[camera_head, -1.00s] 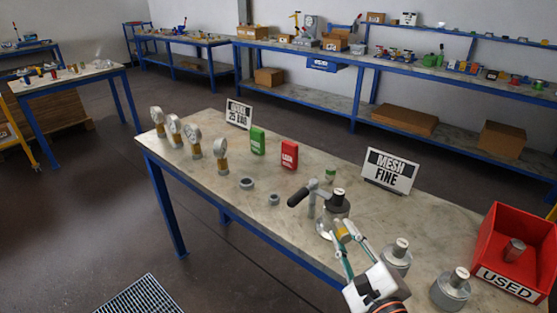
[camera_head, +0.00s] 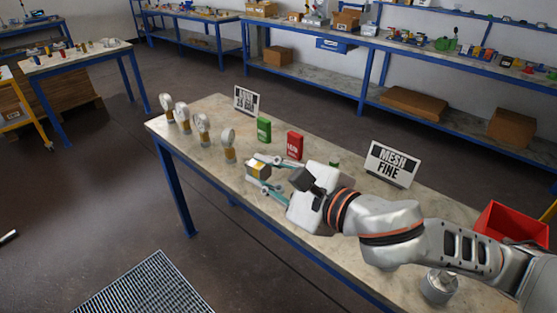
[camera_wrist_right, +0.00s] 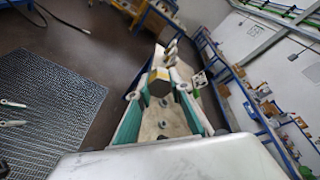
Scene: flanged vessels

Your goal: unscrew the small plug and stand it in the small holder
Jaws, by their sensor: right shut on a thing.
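My right gripper (camera_head: 265,174) is shut on the small plug (camera_head: 258,170), a short piece with yellow and grey faces, and holds it over the bench near the gauges. In the right wrist view the plug (camera_wrist_right: 160,86) sits between the two green-linked fingers. Below it, small grey ring-shaped holders (camera_wrist_right: 163,123) stand on the bench top; in the head view my gripper hides them. I cannot tell which is the small one or whether the plug touches any. At the head view's left edge, a pale piece (camera_head: 8,237) may be my left gripper's tip.
Several gauges (camera_head: 229,146) stand in a row left of my gripper. A "MESH FINE" sign (camera_head: 391,164), a flanged vessel (camera_head: 440,287) and a red bin (camera_head: 512,222) are to the right, partly behind my arm.

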